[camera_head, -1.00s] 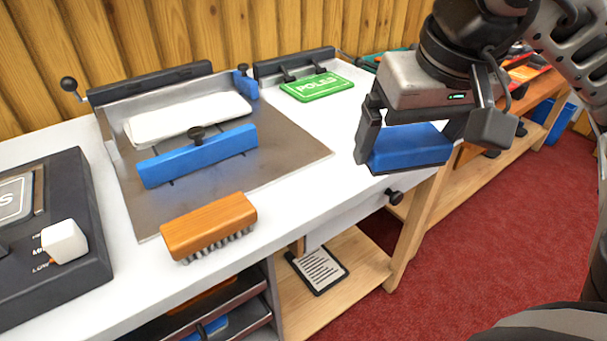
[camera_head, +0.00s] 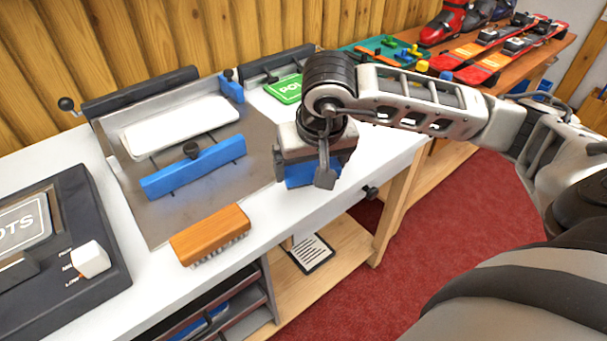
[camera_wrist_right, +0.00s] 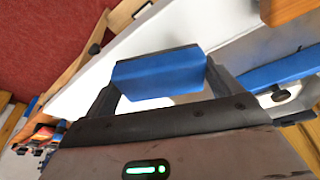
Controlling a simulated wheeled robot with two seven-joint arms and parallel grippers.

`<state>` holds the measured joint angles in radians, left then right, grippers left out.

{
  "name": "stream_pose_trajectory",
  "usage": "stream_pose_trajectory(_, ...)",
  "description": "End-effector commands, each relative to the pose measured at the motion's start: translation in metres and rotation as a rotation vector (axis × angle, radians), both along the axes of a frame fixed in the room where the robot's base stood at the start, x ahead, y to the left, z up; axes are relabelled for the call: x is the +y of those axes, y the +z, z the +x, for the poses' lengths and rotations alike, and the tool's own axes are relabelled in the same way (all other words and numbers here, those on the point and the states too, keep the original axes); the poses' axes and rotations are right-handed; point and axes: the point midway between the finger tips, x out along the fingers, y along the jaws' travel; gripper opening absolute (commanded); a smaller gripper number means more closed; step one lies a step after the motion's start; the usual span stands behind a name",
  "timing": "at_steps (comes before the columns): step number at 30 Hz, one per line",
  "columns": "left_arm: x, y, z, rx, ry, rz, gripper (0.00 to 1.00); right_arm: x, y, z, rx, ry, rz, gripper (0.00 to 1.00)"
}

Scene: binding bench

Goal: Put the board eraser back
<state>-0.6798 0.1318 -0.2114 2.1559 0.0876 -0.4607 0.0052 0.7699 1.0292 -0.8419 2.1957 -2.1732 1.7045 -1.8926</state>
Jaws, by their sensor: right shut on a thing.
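The board eraser is a blue block with a dark face. My right gripper (camera_head: 314,180) is shut on the eraser (camera_head: 298,174) and holds it above the right part of the white bench, near its front edge. The right wrist view shows the eraser (camera_wrist_right: 160,75) gripped by its two ends between the fingers, with white bench top beyond it. In the head view the gripper and wrist hide much of the eraser. My left gripper is in neither view.
A wooden brush (camera_head: 210,234) lies at the bench's front edge. A metal plate (camera_head: 258,150) carries a blue bar (camera_head: 193,167) and white pad (camera_head: 180,127). A dark control box (camera_head: 65,220) is left. Bare white bench (camera_head: 385,150) lies right of my gripper.

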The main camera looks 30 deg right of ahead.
Motion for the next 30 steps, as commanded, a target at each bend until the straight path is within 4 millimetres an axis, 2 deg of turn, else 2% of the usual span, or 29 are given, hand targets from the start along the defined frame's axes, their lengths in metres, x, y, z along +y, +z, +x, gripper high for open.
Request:
stream_pose_trajectory(8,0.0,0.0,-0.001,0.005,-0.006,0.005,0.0,0.005,-0.023,0.018,0.002,0.0,0.002,0.67)
stream_pose_trajectory(14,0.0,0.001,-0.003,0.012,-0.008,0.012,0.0,0.004,-0.049,0.017,0.003,-0.001,0.001,0.67)
stream_pose_trajectory(27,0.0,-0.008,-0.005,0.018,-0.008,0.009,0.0,0.004,-0.058,0.018,-0.002,0.0,0.0,0.67)
stream_pose_trajectory(28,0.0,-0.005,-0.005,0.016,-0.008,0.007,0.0,0.004,-0.056,0.018,-0.001,0.0,0.001,0.99)
stream_pose_trajectory(30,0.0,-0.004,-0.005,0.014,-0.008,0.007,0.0,0.004,-0.055,0.018,-0.001,-0.001,0.001,1.0)
